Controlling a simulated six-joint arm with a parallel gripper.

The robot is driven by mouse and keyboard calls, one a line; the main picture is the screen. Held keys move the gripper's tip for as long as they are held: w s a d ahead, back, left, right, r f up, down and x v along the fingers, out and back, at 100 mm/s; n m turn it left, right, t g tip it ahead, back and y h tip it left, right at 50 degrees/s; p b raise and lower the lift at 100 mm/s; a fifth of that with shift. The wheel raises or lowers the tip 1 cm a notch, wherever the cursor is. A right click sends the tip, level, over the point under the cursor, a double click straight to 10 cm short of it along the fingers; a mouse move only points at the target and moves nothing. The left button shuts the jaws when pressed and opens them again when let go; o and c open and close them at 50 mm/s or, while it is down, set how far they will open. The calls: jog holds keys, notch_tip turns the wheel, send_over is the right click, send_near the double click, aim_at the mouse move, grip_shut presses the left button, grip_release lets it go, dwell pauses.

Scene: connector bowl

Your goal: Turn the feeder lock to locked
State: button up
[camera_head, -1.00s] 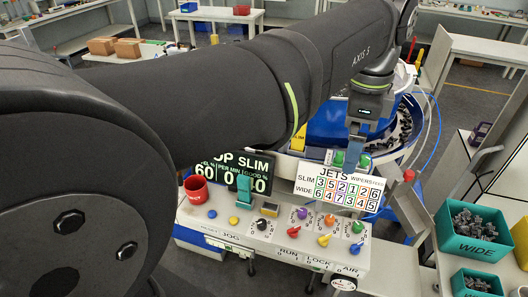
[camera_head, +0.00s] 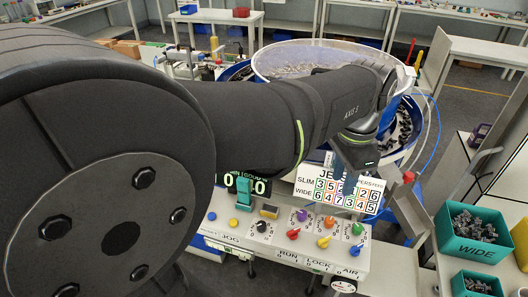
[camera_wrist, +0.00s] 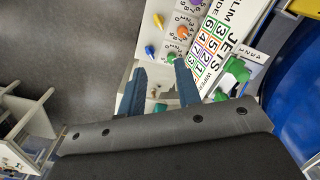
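The white control panel (camera_head: 385,262) stands in front of the blue bowl feeder, with RUN, LOCK and AIR lettered along its front edge. A yellow knob (camera_head: 324,242) sits above the LOCK lettering; it also shows in the wrist view (camera_wrist: 158,20). Its exact setting is too small to read. My gripper (camera_head: 347,186) hangs over the JETS card behind the knobs. In the wrist view my gripper (camera_wrist: 159,66) has its two blue fingers spread, with nothing held. A small brass-coloured part on a pale surface shows between the fingers, too small to identify.
Other knobs crowd the panel: red (camera_head: 293,234), purple (camera_head: 302,215), orange (camera_head: 329,221) and green (camera_head: 357,229). The JETS card (camera_head: 310,187) stands behind them. A teal WIDE bin (camera_head: 470,247) of dark parts is at right. The bowl (camera_head: 300,62) is behind my arm.

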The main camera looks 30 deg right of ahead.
aim_at(325, 238)
jog(key=f+n, duration=0.1)
jog(key=f, duration=1.3)
jog(key=f+n, duration=0.1)
jog(key=f, duration=0.6)
jog(key=shift+s+a+f+n, duration=0.1)
jog(key=shift+a+f+n, duration=0.05)
jog(key=shift+a+n, duration=0.15)
jog(key=shift+c, duration=0.2)
grip_shut()
